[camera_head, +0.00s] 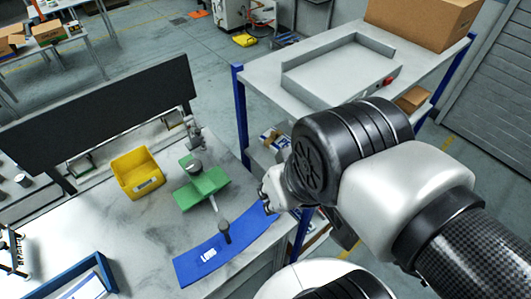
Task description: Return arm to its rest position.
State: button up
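My arm reaches in from the lower right, with its large dark joint and white link in front of the shelf. A small silver part at its left, which looks like my gripper (273,187), shows beside the dark joint. Most of it is hidden behind the arm, and its fingers cannot be made out. It appears over the right edge of the workbench (120,235), near the upper end of a blue mat (190,264). I see nothing held in it.
On the bench are a yellow bin (137,172), a green fixture (202,187), a dark upright post (224,230) on the blue mat and a blue-edged tray (65,278). A grey shelf (265,77) with a cardboard box (425,20) stands close behind my arm.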

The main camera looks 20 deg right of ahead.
notch_tip(320, 180, down, 13)
jog(key=b, duration=1.3)
jog(key=shift+f, duration=0.15)
